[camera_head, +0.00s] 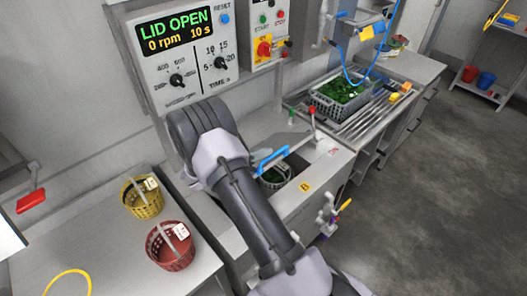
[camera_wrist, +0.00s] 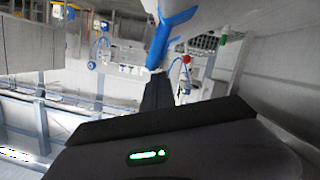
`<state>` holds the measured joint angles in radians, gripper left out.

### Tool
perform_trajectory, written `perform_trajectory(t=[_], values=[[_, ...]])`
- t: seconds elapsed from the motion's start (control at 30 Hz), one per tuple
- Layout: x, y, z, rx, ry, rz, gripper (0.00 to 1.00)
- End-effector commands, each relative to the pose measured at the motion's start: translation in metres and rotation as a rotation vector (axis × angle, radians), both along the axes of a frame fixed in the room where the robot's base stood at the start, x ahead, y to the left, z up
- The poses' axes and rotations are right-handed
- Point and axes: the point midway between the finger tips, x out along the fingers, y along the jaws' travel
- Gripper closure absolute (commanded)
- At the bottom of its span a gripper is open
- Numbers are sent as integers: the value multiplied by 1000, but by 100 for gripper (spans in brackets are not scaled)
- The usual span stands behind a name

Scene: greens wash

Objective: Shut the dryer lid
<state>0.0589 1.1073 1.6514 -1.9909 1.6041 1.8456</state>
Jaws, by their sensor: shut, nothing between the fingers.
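The dryer (camera_head: 318,165) is a grey cabinet with an opening in its top. Its panel display (camera_head: 176,30) reads LID OPEN, 0 rpm, 10 s. The grey lid (camera_head: 262,132) stands raised, with a blue handle (camera_head: 270,158). A basket with greens (camera_head: 272,176) shows in the opening below the handle, partly hidden by my arm. In the wrist view my gripper (camera_wrist: 158,88) is shut and empty. Its fingertips are right by a blue bar (camera_wrist: 168,38), which looks like the handle; I cannot tell if they touch. My gripper is hidden in the head view.
A yellow basket (camera_head: 142,198) and a red basket (camera_head: 170,246) stand on the left counter. A red-knobbed lever (camera_head: 312,112) rises beside the opening. A crate of greens (camera_head: 340,95) sits at the sink behind. The floor (camera_head: 430,190) at right is clear.

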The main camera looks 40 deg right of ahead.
Motion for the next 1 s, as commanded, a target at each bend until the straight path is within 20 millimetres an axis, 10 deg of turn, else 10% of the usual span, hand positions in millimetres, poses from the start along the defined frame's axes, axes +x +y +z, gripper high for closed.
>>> perform_trajectory(t=[1.0], values=[[-85, -7, -150, 20, -253, -1, 100]])
